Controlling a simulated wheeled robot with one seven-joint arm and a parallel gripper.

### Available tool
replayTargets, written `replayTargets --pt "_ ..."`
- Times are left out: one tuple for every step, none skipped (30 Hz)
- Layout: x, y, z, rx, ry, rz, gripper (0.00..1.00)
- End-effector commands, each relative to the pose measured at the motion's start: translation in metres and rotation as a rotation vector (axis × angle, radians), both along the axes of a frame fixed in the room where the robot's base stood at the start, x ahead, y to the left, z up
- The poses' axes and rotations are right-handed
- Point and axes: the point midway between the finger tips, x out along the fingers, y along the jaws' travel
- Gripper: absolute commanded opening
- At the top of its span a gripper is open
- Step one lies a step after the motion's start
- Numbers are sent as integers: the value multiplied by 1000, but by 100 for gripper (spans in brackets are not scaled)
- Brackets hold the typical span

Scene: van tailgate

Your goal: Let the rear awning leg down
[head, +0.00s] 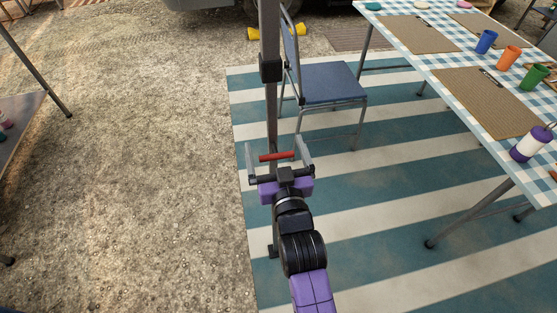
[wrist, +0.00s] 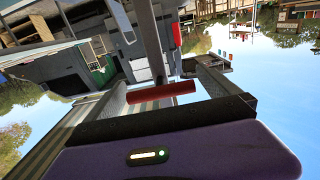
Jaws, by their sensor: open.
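The awning leg (head: 269,32) is a grey upright post with a black collar (head: 270,70) partway down. A red grip bar (head: 277,156) crosses the post below the collar. The leg's lower end (head: 273,250) is dark and partly hidden behind my arm. My gripper (head: 275,143) is open, with one finger on each side of the red bar. In the wrist view the red bar (wrist: 160,93) lies between the spread fingers, with visible gaps at its ends. The post (wrist: 148,40) rises behind it, with a second red piece (wrist: 177,34) beside it.
A blue folding chair (head: 330,83) stands close right of the post on a striped mat (head: 370,220). A table with a checked cloth (head: 455,62) holds cups, boards and a purple-and-white bottle (head: 531,143). Bare gravel (head: 150,150) lies open to the left.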

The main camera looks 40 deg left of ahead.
Motion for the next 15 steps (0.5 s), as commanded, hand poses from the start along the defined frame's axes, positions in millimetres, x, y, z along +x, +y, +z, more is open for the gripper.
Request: replayTargets --pt "-2 -5 -1 2 2 -3 100" --pt "-5 -8 -1 2 2 -3 100" --pt "-8 -11 -1 3 4 -3 100" --pt "-10 -14 0 4 2 -3 100" --pt "-13 -17 -2 4 5 -4 100" --pt "-16 -22 -3 3 4 -5 100" --pt "-19 -25 -3 4 5 -5 100" --pt "-22 -28 -3 4 5 -5 100" --pt "-25 -31 -2 3 4 -4 100" --pt "-27 -34 -2 5 2 -4 100" --pt "-30 -36 -3 5 4 -3 100" --pt "-34 -40 -3 5 4 -3 100" --pt "-36 -42 -3 5 5 -3 100" --pt "-37 -44 -2 4 3 -3 100" --pt "-40 -46 -2 4 3 -2 100"
